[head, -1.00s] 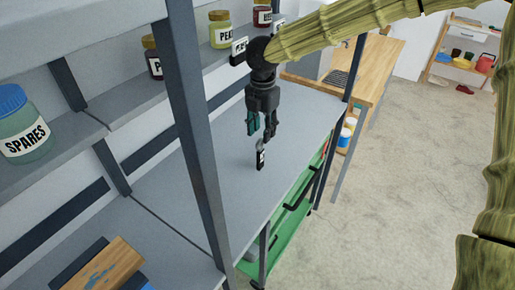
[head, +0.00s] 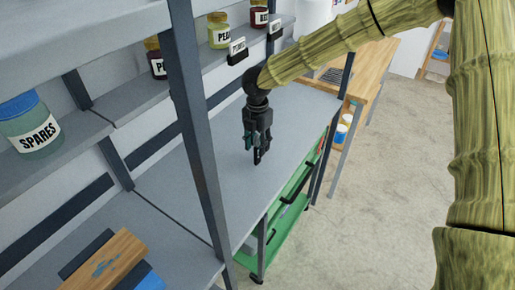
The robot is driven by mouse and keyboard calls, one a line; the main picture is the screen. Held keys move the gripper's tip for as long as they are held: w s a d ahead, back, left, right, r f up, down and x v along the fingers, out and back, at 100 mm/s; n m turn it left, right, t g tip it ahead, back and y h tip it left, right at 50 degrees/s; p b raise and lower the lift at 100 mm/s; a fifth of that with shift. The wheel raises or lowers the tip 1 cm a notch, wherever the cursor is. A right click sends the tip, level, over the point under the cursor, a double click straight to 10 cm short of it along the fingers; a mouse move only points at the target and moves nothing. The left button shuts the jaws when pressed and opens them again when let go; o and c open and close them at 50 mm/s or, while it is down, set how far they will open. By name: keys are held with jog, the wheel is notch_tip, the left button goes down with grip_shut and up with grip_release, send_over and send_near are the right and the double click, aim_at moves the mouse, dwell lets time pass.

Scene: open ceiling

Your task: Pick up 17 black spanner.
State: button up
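The black spanner (head: 257,158) is a small dark piece on the grey shelf surface, in the middle of the head view. Only its lower part shows; the rest is hidden by my gripper. My gripper (head: 258,147) points down right over it, with its fingers low around its upper part. I cannot tell whether the fingers touch it or are closed on it. No number can be read on it from here.
A dark upright post (head: 194,130) stands to the left of my gripper. The upper shelf holds jars and a SPARES jar (head: 29,128). A wooden block (head: 106,262) lies at lower left. A green trolley (head: 283,235) stands below the shelf's right edge. The shelf around my gripper is clear.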

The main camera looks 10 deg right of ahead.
jog(key=shift+s+r, duration=0.25)
jog(key=shift+r, duration=0.05)
grip_shut()
jog(key=shift+w+f, duration=0.15)
